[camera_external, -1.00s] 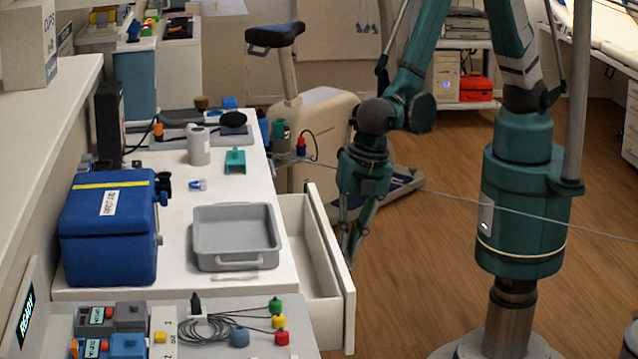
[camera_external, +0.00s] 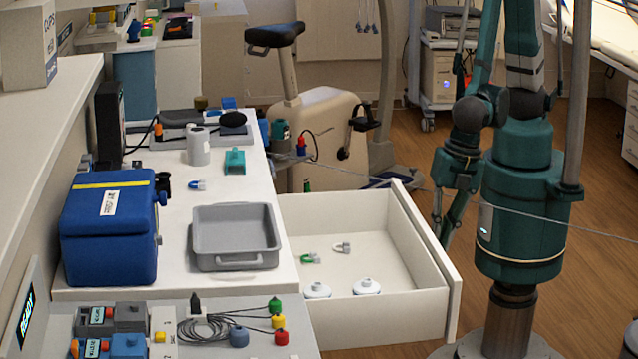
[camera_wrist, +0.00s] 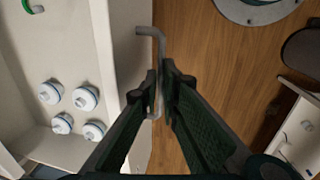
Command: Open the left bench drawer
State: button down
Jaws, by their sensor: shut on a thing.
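The bench drawer (camera_external: 380,318) stands far out from the white bench, its inside in plain view. Its front panel (camera_external: 425,240) faces right, towards my arm. My gripper (camera_external: 443,240) is at the outer side of this panel. In the wrist view my gripper (camera_wrist: 160,85) is shut on the grey bar handle (camera_wrist: 149,31) of the drawer front. The handle's lower end shows just beyond the fingertips. Inside the drawer lie several white round pieces (camera_external: 366,286), a green clip-like piece (camera_external: 309,258) and a grey one (camera_external: 342,248).
On the bench are a grey tray (camera_external: 236,262), a blue box (camera_external: 110,240) and a white cylinder (camera_external: 198,146). An exercise bike (camera_external: 315,120) stands behind the drawer. A thin cable (camera_external: 400,186) crosses the picture. Wood floor (camera_external: 400,353) lies below the drawer.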

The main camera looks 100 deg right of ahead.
jog(key=shift+s, duration=0.55)
jog(key=c, duration=2.9)
grip_release()
jog(key=shift+o, duration=0.2)
jog(key=shift+r, duration=0.15)
notch_tip(320, 180, up, 12)
jog(key=s, duration=0.2)
jog(key=shift+f, duration=0.25)
jog(key=shift+s, duration=0.1)
